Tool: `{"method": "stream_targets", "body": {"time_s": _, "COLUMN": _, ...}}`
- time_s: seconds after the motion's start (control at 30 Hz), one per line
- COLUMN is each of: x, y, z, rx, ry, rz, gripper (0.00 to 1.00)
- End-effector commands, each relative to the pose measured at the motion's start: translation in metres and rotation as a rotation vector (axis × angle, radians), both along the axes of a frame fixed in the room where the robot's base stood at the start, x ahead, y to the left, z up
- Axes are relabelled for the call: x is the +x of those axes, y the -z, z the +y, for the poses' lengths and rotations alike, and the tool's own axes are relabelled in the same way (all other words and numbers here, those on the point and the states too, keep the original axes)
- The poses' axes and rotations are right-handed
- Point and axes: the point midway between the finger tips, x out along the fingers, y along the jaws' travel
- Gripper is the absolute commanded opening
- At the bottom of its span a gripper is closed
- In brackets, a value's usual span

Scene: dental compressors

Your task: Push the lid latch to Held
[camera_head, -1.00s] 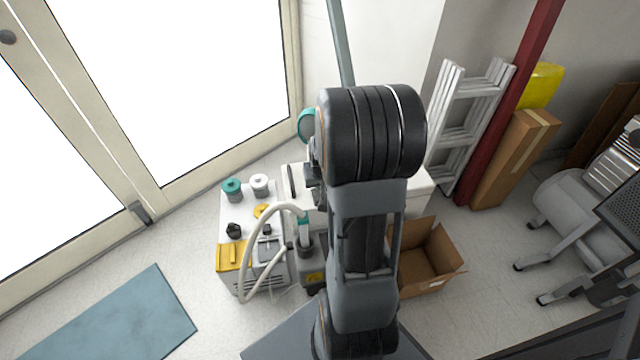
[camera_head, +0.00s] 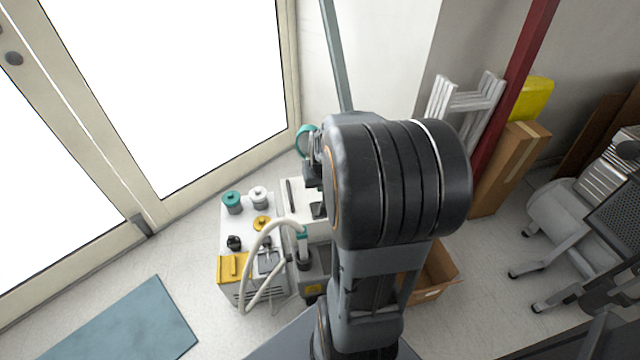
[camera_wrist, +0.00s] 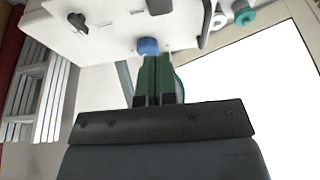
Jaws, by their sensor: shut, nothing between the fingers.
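In the wrist view, my gripper (camera_wrist: 157,60) has its green fingers together, with nothing between them. Just beyond the fingertips is a round blue knob (camera_wrist: 148,46) at the edge of a white cabinet (camera_wrist: 115,28). I cannot tell whether the fingers touch the knob. A black part (camera_wrist: 160,6), a dark bar (camera_wrist: 208,22) and a black knob (camera_wrist: 77,21) are on the same white face. I cannot tell which of these is the lid latch, or its setting. In the head view, my arm hides much of the white cabinet (camera_head: 294,211) and the fingertips.
Left of the cabinet stands a white unit with a yellow front part (camera_head: 233,268), a teal-topped canister (camera_head: 232,203), a white canister (camera_head: 258,198) and a looping pale hose (camera_head: 258,262). An open cardboard box (camera_head: 436,272) is at right. Floor around the blue mat (camera_head: 125,325) is clear.

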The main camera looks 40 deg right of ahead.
Motion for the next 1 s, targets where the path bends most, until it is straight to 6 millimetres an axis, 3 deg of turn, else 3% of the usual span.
{"method": "stream_targets", "body": {"time_s": 0.17, "x": 0.000, "y": -0.004, "z": 0.008, "rx": 0.000, "ry": -0.018, "rz": 0.000, "gripper": 0.00}}
{"method": "stream_targets", "body": {"time_s": 0.27, "x": -0.002, "y": -0.015, "z": 0.038, "rx": 0.003, "ry": -0.084, "rz": 0.005, "gripper": 0.00}}
{"method": "stream_targets", "body": {"time_s": 0.37, "x": -0.011, "y": -0.031, "z": 0.081, "rx": 0.007, "ry": -0.182, "rz": 0.019, "gripper": 0.00}}
{"method": "stream_targets", "body": {"time_s": 0.5, "x": -0.034, "y": -0.046, "z": 0.131, "rx": 0.010, "ry": -0.307, "rz": 0.041, "gripper": 0.00}}
{"method": "stream_targets", "body": {"time_s": 0.6, "x": -0.051, "y": -0.052, "z": 0.155, "rx": 0.010, "ry": -0.377, "rz": 0.057, "gripper": 0.00}}
{"method": "stream_targets", "body": {"time_s": 0.8, "x": -0.071, "y": -0.057, "z": 0.179, "rx": 0.008, "ry": -0.445, "rz": 0.076, "gripper": 0.00}}
{"method": "stream_targets", "body": {"time_s": 1.0, "x": -0.073, "y": -0.057, "z": 0.180, "rx": 0.008, "ry": -0.450, "rz": 0.078, "gripper": 0.00}}
